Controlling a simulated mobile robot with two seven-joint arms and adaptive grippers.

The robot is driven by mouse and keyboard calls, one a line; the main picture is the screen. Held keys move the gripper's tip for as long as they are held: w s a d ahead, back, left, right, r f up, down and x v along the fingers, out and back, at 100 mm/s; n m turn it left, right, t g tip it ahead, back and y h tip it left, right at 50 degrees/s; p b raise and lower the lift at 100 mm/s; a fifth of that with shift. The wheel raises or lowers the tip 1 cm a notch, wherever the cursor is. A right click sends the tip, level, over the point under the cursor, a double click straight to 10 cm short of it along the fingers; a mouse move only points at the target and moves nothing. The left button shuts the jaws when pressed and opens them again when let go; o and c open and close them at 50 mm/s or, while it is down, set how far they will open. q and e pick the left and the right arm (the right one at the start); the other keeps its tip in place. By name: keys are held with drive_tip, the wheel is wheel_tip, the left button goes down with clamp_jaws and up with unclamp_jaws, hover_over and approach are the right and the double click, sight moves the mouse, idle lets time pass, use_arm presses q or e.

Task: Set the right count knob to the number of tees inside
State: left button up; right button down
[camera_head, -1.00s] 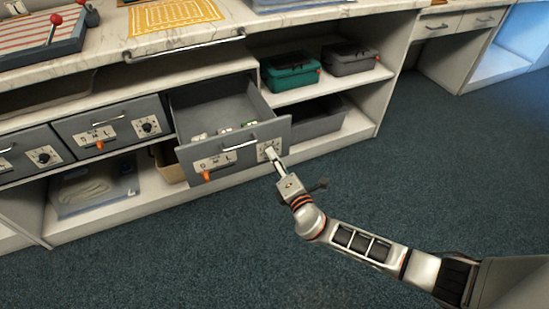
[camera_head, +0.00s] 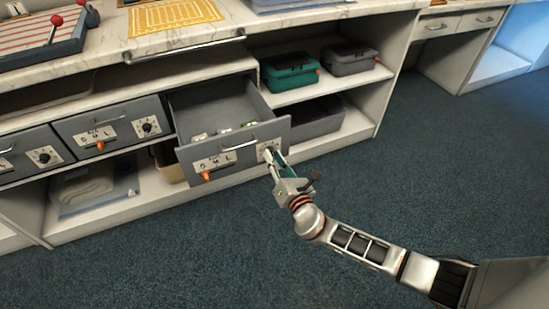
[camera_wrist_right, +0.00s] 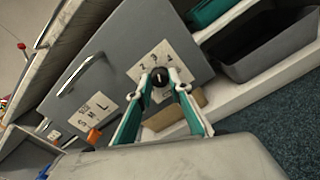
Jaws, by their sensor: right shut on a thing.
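The grey drawer (camera_head: 242,155) on the right of the row is pulled open. Several small pale and green items, too small to identify, lie on its floor near the front. The count knob (camera_wrist_right: 160,77) is black, on a white dial plate with 2, 3 and 4 legible in the right wrist view. Its exact pointing is hard to read. My right gripper (camera_head: 271,153) reaches the knob at the drawer front's right end. Its teal-padded fingers (camera_wrist_right: 161,82) are shut on the knob, one on each side. My left gripper is not in view.
An S-M-L plate (camera_head: 214,163) with an orange slider (camera_head: 206,176) sits left of the drawer handle (camera_head: 240,145). Closed drawers (camera_head: 98,125) stand to the left. A teal case (camera_head: 290,71) and a grey case (camera_head: 350,58) sit on the shelf. The carpet in front is clear.

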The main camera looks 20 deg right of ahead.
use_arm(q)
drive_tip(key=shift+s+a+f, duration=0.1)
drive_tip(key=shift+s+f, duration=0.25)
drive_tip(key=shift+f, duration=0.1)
use_arm(e)
drive_tip(key=shift+n, duration=0.5)
drive_tip(key=shift+f, duration=0.1)
drive_tip(key=c, duration=1.8)
unclamp_jaws()
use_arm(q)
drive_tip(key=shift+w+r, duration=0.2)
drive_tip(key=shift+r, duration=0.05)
use_arm(e)
drive_tip(key=s, duration=1.2)
drive_tip(key=shift+d, duration=0.15)
